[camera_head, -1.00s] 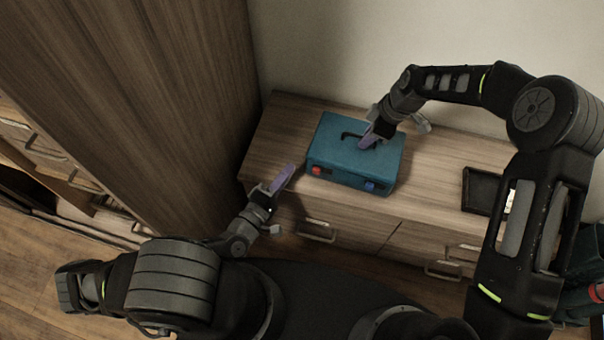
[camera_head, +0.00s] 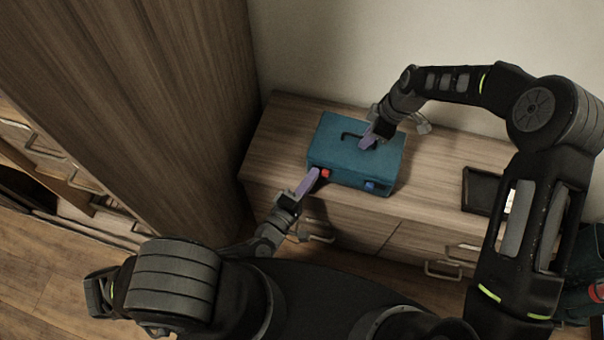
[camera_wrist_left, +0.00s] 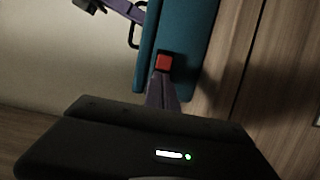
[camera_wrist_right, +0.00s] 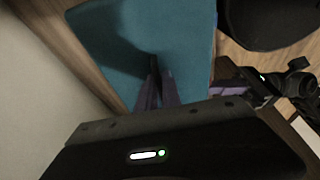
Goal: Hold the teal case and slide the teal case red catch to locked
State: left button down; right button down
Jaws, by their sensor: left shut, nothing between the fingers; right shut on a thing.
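The teal case (camera_head: 350,152) lies on the wooden cabinet top, with a dark handle on its upper face. Its red catch (camera_head: 326,173) is at the left end of the front side, and a blue catch (camera_head: 370,185) is at the right end.
A dark tray (camera_head: 482,190) lies on the cabinet top (camera_head: 430,165) to the right of the case. A tall wooden cupboard (camera_head: 170,100) stands at the left, and a wall rises behind. Drawers with handles (camera_head: 443,271) are below the front edge.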

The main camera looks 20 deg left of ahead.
pick_arm(q)
jog(key=shift+s+d, duration=0.1)
jog(key=shift+d, duration=0.15)
pick_arm(e)
jog(key=shift+f, duration=0.1)
pick_arm(q)
jog(key=shift+f, duration=0.1)
jog(key=a, duration=0.4)
jog(key=shift+s+a, duration=0.15)
jog(key=shift+a, duration=0.15)
jog(key=v, duration=0.9)
pick_arm(e)
jog(key=shift+s, duration=0.1)
pick_arm(q)
jog(key=shift+s, duration=0.1)
pick_arm(e)
jog(key=c, duration=1.5)
grip_release()
jog(key=shift+o, duration=0.2)
